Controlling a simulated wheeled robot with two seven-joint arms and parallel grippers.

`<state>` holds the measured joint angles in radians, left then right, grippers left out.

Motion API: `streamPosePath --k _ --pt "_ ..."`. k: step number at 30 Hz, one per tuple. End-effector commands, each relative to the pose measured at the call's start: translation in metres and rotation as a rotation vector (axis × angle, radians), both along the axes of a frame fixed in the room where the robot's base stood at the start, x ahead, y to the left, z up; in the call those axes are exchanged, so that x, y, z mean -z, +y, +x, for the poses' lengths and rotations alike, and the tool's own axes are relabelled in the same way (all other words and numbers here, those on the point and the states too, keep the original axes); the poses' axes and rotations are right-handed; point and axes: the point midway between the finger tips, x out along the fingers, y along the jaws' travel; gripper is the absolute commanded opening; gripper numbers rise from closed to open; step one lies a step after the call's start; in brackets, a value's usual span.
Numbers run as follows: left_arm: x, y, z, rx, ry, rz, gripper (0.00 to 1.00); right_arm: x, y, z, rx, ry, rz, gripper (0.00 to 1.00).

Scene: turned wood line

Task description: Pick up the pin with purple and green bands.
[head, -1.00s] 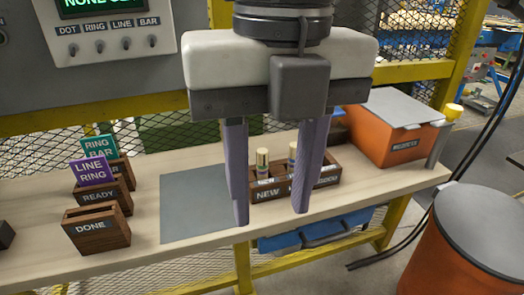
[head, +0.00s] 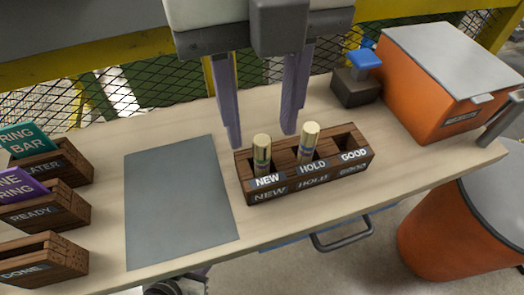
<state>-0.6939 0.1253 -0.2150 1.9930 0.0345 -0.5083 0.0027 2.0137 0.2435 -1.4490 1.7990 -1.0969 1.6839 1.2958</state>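A dark wooden rack (head: 318,178) with slots labelled NEW, HOLD and GOOD stands on the bench. One pale turned pin (head: 262,157) stands upright in the NEW slot. Another pale pin (head: 308,144) stands upright in the HOLD slot. Both carry thin dark bands low down; the HOLD pin's look bluish or purple, but the colours are too small to be sure. The GOOD slot looks empty. My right gripper (head: 262,139) points down with its two purple-grey fingers well apart and empty, near the rack's back edge. In the picture its fingertips flank the NEW pin. My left gripper is not in view.
A grey mat (head: 180,203) lies left of the rack. Wooden card boxes labelled LATER, READY (head: 45,212) and DONE (head: 42,266) stand at the left. A dark block with a blue top (head: 362,72) and an orange bin (head: 438,95) stand behind right.

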Motion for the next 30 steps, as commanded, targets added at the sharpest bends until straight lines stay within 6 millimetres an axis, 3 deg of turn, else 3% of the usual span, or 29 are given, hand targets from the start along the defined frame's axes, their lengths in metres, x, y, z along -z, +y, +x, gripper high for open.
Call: streamPosePath --k 12,21,28,30 --pt "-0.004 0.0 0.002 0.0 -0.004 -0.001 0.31 0.052 -0.001 0.004 -0.002 0.001 0.0 0.39" --pt "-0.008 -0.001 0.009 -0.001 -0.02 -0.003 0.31 0.057 -0.001 0.004 -0.001 0.0 0.001 0.39" --pt "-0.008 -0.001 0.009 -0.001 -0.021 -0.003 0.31 0.057 -0.001 0.004 -0.001 0.0 0.001 0.0" --pt "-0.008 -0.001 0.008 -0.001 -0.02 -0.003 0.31 0.057 -0.001 0.004 -0.001 0.0 0.001 0.0"
